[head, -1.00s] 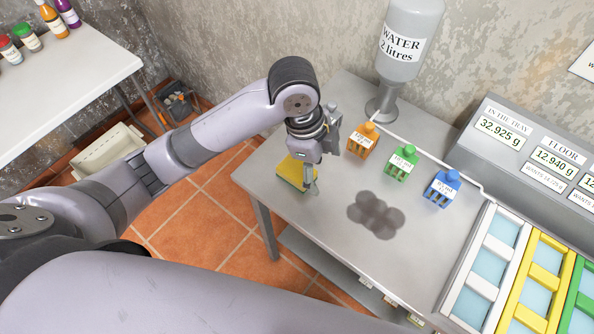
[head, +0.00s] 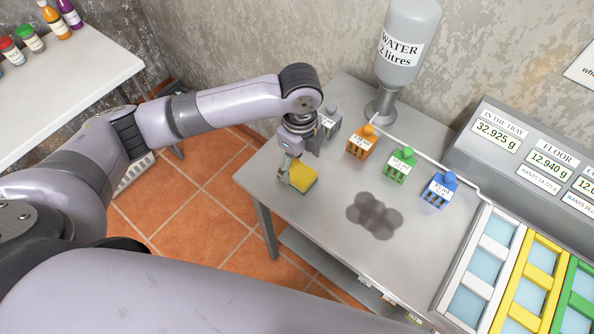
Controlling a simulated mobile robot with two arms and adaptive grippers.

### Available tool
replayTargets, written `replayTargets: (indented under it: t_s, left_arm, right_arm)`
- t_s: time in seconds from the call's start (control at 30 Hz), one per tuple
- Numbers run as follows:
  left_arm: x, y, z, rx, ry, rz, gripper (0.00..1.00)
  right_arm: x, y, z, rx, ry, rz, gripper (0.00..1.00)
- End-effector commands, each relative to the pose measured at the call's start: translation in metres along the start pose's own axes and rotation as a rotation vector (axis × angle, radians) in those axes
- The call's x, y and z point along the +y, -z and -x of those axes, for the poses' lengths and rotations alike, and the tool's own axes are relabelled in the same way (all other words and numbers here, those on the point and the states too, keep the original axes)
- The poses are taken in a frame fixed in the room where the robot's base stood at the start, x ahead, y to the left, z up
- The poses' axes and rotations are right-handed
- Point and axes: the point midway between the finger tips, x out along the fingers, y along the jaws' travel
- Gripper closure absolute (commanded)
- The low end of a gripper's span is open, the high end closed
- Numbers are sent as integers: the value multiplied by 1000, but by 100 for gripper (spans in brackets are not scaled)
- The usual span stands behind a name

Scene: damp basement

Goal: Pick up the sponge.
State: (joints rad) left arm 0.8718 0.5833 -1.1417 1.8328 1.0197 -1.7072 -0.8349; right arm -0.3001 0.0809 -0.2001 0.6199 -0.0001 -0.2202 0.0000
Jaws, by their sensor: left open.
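The sponge (head: 302,178) is yellow on top with a green layer below. It lies near the left edge of the grey metal table (head: 330,240). My left gripper (head: 287,172) is open and points down at the sponge's left end. One finger shows beside that end; the wrist hides the other, so I cannot tell whether either touches the sponge. My right gripper is not in view.
Grey, orange (head: 362,141), green (head: 400,166) and blue (head: 439,190) small labelled containers stand right of the sponge. A water bottle (head: 408,45) stands behind. A dark wet patch (head: 375,216) marks the table. Coloured-framed trays (head: 495,265) lie at right.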

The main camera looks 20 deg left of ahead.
Motion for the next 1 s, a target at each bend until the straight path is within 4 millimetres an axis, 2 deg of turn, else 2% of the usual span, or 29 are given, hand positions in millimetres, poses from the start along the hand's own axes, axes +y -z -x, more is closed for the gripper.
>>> replayTargets:
  t_s: [0.1, 0.27, 0.43, 0.6, 0.87, 1.0]
  left_arm:
    - [0, 0, -12, 0, 0, 0, 27]
    - [-1, 0, -21, 0, -1, 0, 27]
    - [-5, 0, -44, -1, -3, 1, 27]
    - [-6, 0, -65, -1, 1, 0, 27]
    - [-6, -1, -69, -1, 1, -1, 27]
    - [-6, 0, -69, -1, 2, -1, 35]
  right_arm:
    - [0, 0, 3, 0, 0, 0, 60]
    - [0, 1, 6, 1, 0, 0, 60]
    - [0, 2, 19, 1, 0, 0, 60]
    - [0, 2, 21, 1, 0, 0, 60]
    - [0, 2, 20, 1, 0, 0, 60]
    - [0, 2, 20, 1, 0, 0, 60]
